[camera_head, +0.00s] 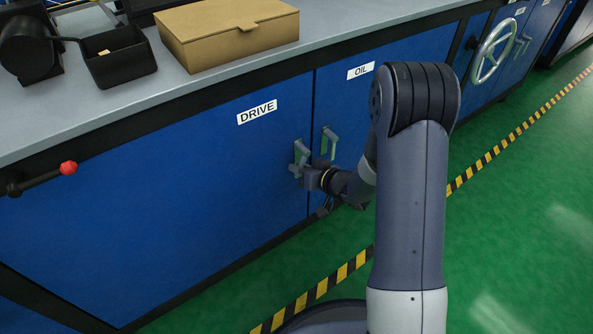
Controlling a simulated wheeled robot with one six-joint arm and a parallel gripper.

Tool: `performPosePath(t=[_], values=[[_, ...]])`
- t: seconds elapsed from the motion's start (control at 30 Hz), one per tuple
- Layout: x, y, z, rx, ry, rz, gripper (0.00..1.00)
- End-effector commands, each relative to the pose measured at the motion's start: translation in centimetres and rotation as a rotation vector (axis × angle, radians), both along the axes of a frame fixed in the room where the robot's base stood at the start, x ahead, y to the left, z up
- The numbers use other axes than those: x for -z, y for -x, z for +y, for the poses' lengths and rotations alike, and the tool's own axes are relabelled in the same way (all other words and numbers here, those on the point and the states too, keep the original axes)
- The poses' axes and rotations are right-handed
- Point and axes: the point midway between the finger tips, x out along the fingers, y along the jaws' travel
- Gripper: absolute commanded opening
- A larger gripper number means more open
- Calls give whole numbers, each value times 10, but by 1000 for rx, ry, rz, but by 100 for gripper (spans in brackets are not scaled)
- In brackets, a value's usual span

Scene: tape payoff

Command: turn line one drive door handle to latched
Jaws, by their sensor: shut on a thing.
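The blue drive door (170,175) carries a white DRIVE label (257,112) near its upper right. Its grey handle (299,150) sits close to the door's right edge, over a small green patch. My gripper (299,172) is at the lower part of this handle and is shut on it. My wrist and forearm hide some of the door edge below. The handle looks near upright with its lower end in my gripper; its exact angle is hard to tell.
The OIL door (345,100) with its own handle (329,143) is just to the right. A red-knobbed lever (68,168) sticks out at left. A handwheel (492,49) is farther right. A box (228,35) and black bin (121,62) stand on the bench. Green floor is clear at right.

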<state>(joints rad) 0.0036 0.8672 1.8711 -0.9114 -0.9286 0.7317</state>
Motion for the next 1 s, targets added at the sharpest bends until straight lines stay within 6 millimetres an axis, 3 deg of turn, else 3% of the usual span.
performPosePath(t=[0.5,1.0], values=[[6,-9,-14,-1,270,-183,0],[4,-11,-17,-1,318,-214,0]])
